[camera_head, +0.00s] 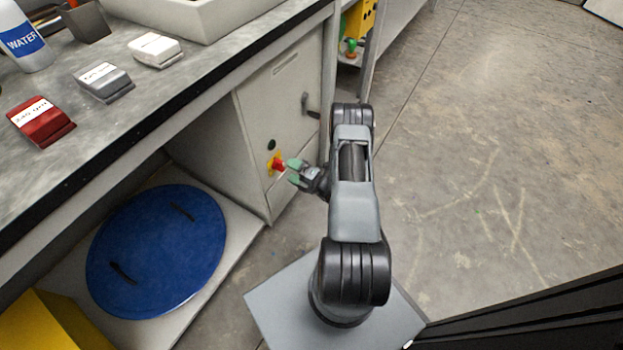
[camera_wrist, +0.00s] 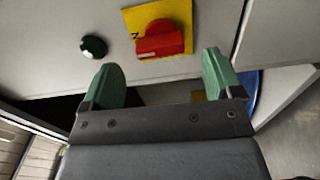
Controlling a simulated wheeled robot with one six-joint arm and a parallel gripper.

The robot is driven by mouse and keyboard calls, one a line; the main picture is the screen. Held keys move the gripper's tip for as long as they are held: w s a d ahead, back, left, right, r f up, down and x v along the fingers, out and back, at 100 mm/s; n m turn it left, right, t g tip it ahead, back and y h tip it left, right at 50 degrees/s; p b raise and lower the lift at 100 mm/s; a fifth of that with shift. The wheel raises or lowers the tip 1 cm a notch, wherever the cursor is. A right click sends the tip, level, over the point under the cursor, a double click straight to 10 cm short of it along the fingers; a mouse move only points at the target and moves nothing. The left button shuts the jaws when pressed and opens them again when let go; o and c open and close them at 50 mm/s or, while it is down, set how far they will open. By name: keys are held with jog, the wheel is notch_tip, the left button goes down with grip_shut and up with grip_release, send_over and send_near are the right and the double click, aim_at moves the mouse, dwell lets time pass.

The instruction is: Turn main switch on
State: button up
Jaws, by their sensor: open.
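The main switch (camera_head: 278,164) is a red knob on a yellow plate, on the front of a grey cabinet (camera_head: 284,102) under the bench. In the wrist view the red knob (camera_wrist: 160,40) sits on its yellow plate (camera_wrist: 150,14), just beyond my fingertips. My gripper (camera_head: 294,171) is open, with green fingertips close to the knob. In the wrist view my gripper (camera_wrist: 163,78) has nothing between its two fingers. The knob appears ahead of the gap between them; I cannot tell whether they touch it. Part of a letter shows on the plate.
A dark green round button (camera_wrist: 93,46) sits beside the switch. A dark handle (camera_head: 306,104) sticks out higher on the cabinet. A blue round lid (camera_head: 157,252) lies under the bench (camera_head: 200,82) at left. Open concrete floor (camera_head: 480,170) is at right.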

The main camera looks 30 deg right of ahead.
jog(key=p+v, duration=0.1)
jog(key=v, duration=0.9)
jog(key=shift+p, duration=0.3)
jog(key=shift+r, duration=0.1)
jog(key=a+r+n+g+y+p, duration=0.2)
jog(key=a+r+n+g+p, duration=0.3)
jog(key=r+n, duration=0.45)
jog(key=a+r+n+g+y+p, duration=0.1)
jog(key=a+r+n+g+p, duration=0.5)
jog(key=r, duration=0.6)
jog(key=a+r+n+g+y+p, duration=0.2)
jog(key=a+r+n+g+p, duration=0.1)
jog(key=r+n, duration=0.7)
jog(key=s+a+r+n+h+p, duration=0.1)
jog(key=s+r+n+h+p, duration=0.2)
jog(key=r+n, duration=0.5)
jog(key=s+a+r+n+h+p, duration=0.1)
jog(key=s+r+n+h+p, duration=0.2)
jog(key=r+n+h+p, duration=0.2)
jog(key=s+a+r+n+t+h+p, duration=0.1)
jog(key=s+r+n+h+p, duration=0.2)
jog(key=r+n+p, duration=0.3)
notch_tip(320, 180, up, 12)
jog(key=n+h, duration=0.1)
jog(key=n, duration=0.4)
jog(key=shift+a+h, duration=0.25)
jog(key=shift+h, duration=0.05)
